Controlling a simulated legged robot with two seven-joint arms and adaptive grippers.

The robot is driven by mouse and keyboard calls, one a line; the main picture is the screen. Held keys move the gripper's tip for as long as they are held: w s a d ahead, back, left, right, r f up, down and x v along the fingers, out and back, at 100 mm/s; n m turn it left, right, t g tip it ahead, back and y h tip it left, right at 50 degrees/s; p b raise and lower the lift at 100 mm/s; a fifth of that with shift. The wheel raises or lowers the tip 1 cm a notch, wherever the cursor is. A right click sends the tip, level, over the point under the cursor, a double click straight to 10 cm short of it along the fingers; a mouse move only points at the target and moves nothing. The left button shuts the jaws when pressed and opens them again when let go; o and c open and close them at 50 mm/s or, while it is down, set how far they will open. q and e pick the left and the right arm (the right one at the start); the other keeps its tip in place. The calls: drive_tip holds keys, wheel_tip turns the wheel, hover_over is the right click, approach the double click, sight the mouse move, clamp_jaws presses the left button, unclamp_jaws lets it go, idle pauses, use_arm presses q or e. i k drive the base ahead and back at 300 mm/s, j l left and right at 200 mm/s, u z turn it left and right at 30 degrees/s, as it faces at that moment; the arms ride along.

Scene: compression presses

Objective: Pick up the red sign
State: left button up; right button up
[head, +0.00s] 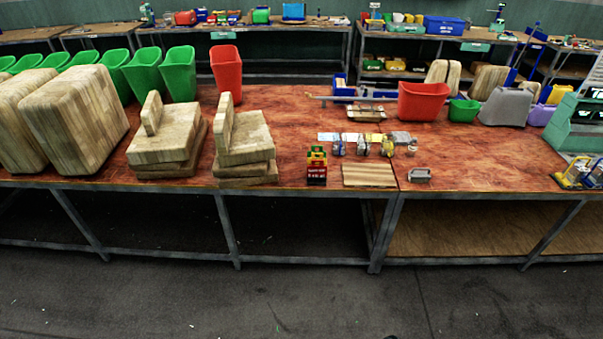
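A small upright red piece with light lettering, possibly the red sign (316,174), stands near the front edge of the reddish wooden table (290,130). Its upper part shows yellow and dark green, and the lettering is too small to read. It stands between a stack of wooden blocks on its left and a flat wooden board (369,175) on its right. Neither of my grippers is in the head view.
Wooden blocks (245,147) and green bins (180,74) fill the table's left side. A tall red bin (226,70) and a wide red bin (422,101) stand farther back. A small grey metal piece (419,175) lies right of the board. Floor in front is clear.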

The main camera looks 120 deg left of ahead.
sight(313, 171)
drive_tip(key=u, duration=3.85)
